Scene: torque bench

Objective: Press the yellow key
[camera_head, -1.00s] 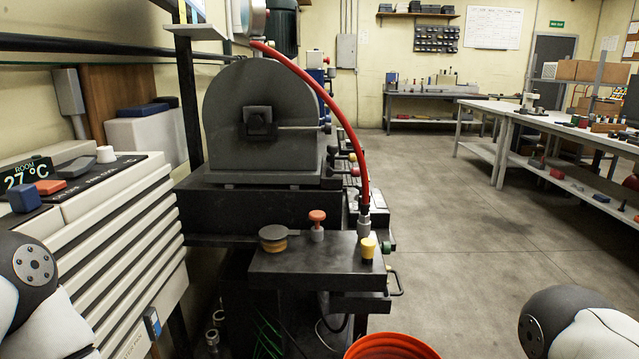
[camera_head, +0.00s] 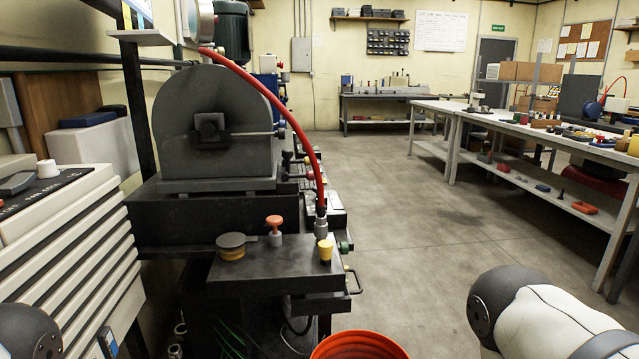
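A small yellow knob-like piece (camera_head: 325,250) stands upright at the right end of the dark bench top (camera_head: 262,284); it is the clearest yellow thing on the bench, but I cannot tell if it is the yellow key. Behind it is a strip of small controls (camera_head: 312,199) beside the dark round-topped machine (camera_head: 212,125), too small to make out as keys. Neither gripper is in view; only parts of my arms show at the lower left and lower right corners.
A red-orange knob (camera_head: 275,230) and a round dark-topped piece (camera_head: 231,246) sit on the bench top. A red hose (camera_head: 296,126) arches down near the yellow piece. An orange bucket (camera_head: 357,346) stands in front. Grey floor (camera_head: 425,240) lies clear to the right.

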